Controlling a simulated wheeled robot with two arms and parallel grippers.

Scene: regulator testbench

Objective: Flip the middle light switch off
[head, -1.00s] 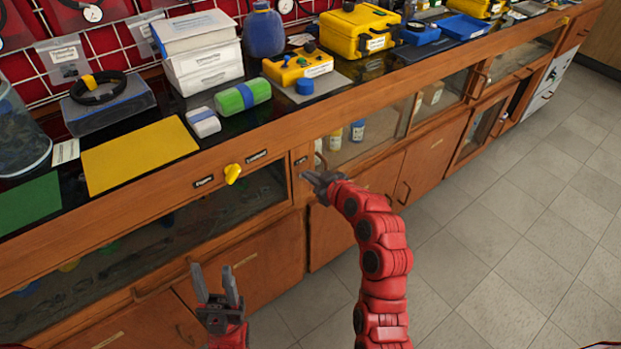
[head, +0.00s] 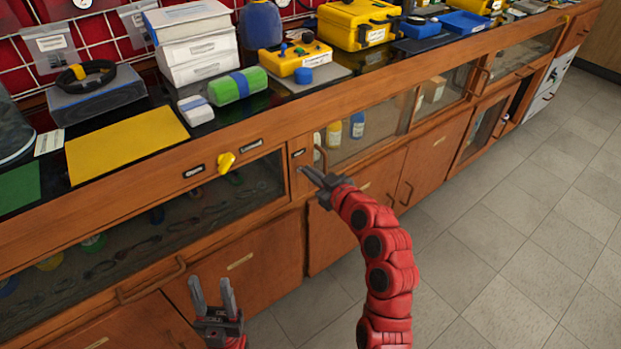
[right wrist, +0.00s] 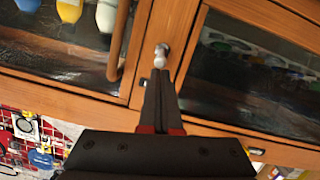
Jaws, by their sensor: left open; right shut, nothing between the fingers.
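A small pale switch knob (right wrist: 160,57) sits on the wooden post between two glass cabinet doors in the right wrist view. I cannot tell from its shape whether it is on or off. My right gripper (right wrist: 158,75) is shut and empty, its tips right at the knob; I cannot tell whether they touch. The knob is not clear there. My left gripper (head: 212,284) is open and empty, low in front of the cabinets.
A yellow knob (head: 226,162) sits between two labels on the front rail, left of the post. A curved door handle (right wrist: 120,42) is close beside my right gripper. Bottles (head: 357,125) stand behind glass. The counter holds a yellow mat (head: 125,145) and boxes. The floor at right is clear.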

